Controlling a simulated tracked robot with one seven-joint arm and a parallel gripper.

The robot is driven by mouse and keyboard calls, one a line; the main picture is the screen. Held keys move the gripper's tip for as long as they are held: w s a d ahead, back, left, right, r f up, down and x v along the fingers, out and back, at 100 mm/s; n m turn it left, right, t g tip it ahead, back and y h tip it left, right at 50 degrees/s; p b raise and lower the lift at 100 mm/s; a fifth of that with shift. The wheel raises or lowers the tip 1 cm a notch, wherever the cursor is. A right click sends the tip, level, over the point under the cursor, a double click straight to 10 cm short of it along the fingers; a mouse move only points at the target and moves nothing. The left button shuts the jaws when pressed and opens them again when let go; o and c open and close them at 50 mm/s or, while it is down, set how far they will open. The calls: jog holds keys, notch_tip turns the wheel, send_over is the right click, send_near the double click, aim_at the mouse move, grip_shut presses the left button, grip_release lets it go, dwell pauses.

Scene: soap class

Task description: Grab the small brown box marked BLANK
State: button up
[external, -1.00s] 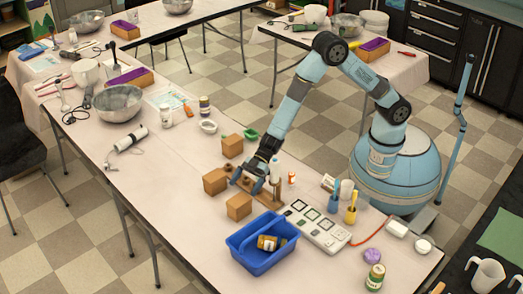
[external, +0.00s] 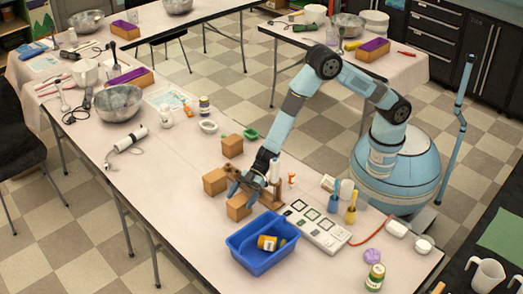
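Three small brown boxes stand on the pale table: a front one (external: 238,209), a middle one (external: 214,182) and a back one (external: 232,146). No marking is legible on any of them at this size, so I cannot tell which says BLANK. My gripper (external: 241,193) points down at the front box, its fingers spread at the box's top and partly covering it. I cannot tell whether the fingers touch it.
A blue tray (external: 240,256) with a jar (external: 267,243) in it stands just in front of the front box. A wooden stand (external: 273,194) and a white bottle (external: 275,172) are close right of my gripper. A white panel (external: 318,229) lies further right.

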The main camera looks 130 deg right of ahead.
jog(key=shift+s+f, duration=0.1)
jog(key=shift+f, duration=0.05)
jog(key=c, duration=1)
